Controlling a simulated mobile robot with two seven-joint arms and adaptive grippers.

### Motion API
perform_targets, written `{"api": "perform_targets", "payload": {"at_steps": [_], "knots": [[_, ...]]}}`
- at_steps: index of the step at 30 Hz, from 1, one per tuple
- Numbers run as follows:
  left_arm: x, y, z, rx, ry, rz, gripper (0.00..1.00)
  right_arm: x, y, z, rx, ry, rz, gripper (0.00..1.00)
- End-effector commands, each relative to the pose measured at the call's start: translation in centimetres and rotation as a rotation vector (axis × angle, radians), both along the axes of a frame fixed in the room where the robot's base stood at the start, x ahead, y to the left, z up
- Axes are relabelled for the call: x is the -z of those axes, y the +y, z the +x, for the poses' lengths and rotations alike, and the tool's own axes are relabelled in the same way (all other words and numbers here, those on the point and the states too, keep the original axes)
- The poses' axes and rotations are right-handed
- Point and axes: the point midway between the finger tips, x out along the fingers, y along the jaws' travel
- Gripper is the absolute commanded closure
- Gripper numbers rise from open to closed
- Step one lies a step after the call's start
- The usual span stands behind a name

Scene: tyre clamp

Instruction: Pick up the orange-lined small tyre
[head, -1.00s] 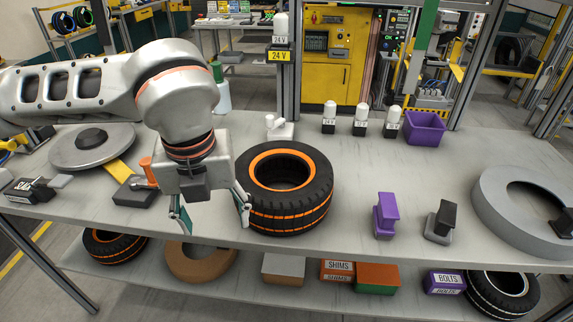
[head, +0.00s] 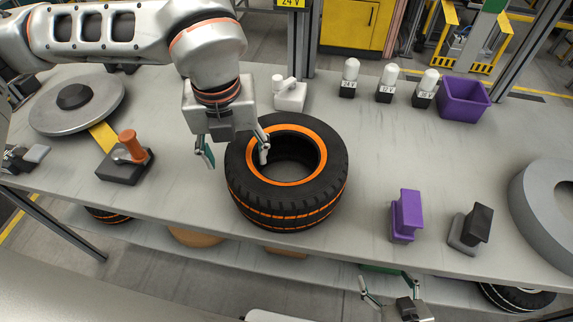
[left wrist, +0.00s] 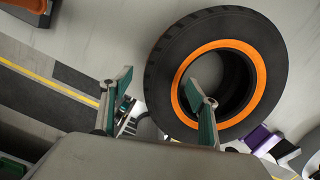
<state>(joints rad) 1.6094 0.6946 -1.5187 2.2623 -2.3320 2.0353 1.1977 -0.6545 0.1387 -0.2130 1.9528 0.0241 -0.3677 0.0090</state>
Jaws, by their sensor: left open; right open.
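The orange-lined small tyre (head: 287,205) lies flat on the workbench, in the middle of the head view. Its orange inner ring also shows in the left wrist view (left wrist: 257,75). My left gripper (head: 235,158) is open over the tyre's left rim. One finger is over the tyre's hole and the other is outside its left edge. In the left wrist view my left gripper (left wrist: 158,85) has a finger on either side of the tyre wall. I cannot tell how far the fingers reach down. My right gripper (head: 388,288) is open and empty below the bench's front edge.
A clamp with an orange handle (head: 129,150) and a round metal disc (head: 75,100) stand left of the tyre. A purple block (head: 406,215), a black-and-grey block (head: 470,228) and a grey ring (head: 545,205) lie right. A purple bin (head: 464,98) stands behind.

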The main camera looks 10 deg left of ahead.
Motion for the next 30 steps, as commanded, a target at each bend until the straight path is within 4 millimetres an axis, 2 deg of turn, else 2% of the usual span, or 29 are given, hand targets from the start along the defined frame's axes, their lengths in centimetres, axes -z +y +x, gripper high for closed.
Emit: {"api": "perform_targets", "payload": {"at_steps": [6,15,16,21,23,30], "knots": [[2.9,-0.1,0.3,0.0,0.003,0.001,0.4,-1.3,0.1,0.6,0.0,-0.016,0.003,0.25],[3.6,-0.1,0.4,0.0,0.001,0.001,0.4,-1.7,0.1,0.9,0.0,-0.023,0.003,0.25],[3.6,-0.1,0.4,0.0,0.001,0.001,0.43,-1.7,0.1,0.8,0.0,-0.023,0.003,0.25],[3.5,-0.1,0.4,0.0,0.001,0.001,0.87,-1.5,0.0,0.8,0.0,-0.02,0.003,0.25],[3.5,-0.1,0.4,0.0,0.001,0.001,1.0,-1.4,0.0,0.7,0.0,-0.018,0.002,0.25],[3.3,-0.2,0.6,0.001,-0.005,-0.003,1.0,-1.2,0.0,0.6,0.001,-0.014,0.0,0.25]]}}
